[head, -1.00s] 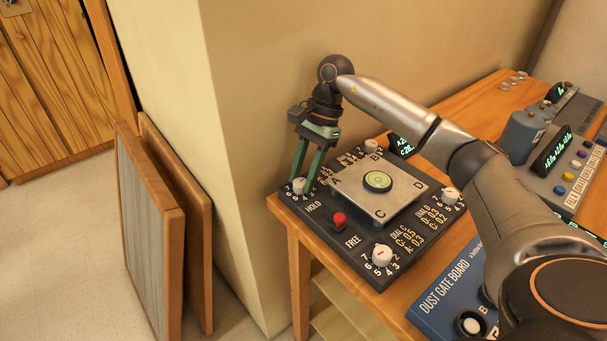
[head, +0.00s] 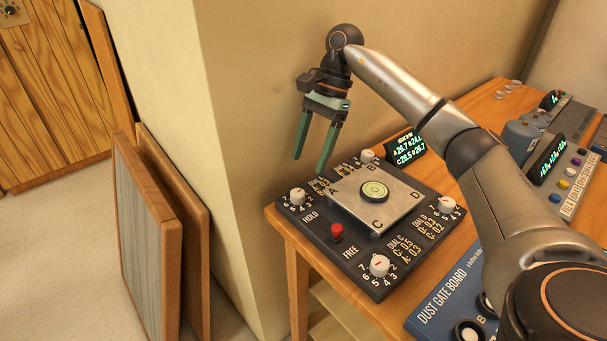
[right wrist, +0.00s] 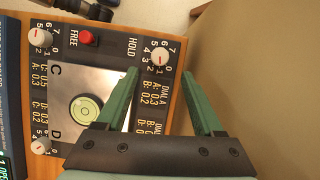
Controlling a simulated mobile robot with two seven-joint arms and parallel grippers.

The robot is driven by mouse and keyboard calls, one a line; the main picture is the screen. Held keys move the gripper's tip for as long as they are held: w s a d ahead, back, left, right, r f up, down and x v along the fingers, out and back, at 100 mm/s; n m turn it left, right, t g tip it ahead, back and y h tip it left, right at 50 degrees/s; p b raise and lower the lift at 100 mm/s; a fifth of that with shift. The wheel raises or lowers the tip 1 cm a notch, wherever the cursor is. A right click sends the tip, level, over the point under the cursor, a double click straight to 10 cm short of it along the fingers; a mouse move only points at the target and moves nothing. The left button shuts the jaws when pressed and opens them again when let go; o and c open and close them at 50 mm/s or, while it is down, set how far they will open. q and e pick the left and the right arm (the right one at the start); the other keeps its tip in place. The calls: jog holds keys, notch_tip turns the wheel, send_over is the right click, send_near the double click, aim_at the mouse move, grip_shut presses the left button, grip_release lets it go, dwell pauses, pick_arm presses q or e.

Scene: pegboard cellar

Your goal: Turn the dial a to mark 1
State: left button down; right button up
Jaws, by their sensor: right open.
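Dial A (head: 297,197) is a white knob at the left corner of a dark control board (head: 338,258). It also shows in the right wrist view (right wrist: 159,57), beside its DIAL A print. It bears a small red mark; I cannot tell surely which number this points at. My right gripper (head: 309,165) is open and empty, its green fingers hanging above and behind dial A, apart from it. In the right wrist view its fingertips (right wrist: 160,76) lie either side of the dial's line. My left gripper is not in view.
A metal plate (head: 397,208) with a round green level (head: 374,191) sits mid-board. Other white dials (head: 379,265) and a red button (head: 337,232) surround it. A lit readout (head: 408,146) stands behind. The wall is close behind my gripper; a blue board (head: 450,290) lies at the right.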

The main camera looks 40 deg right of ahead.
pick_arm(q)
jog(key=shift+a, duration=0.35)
pick_arm(e)
jog(key=v, duration=0.5)
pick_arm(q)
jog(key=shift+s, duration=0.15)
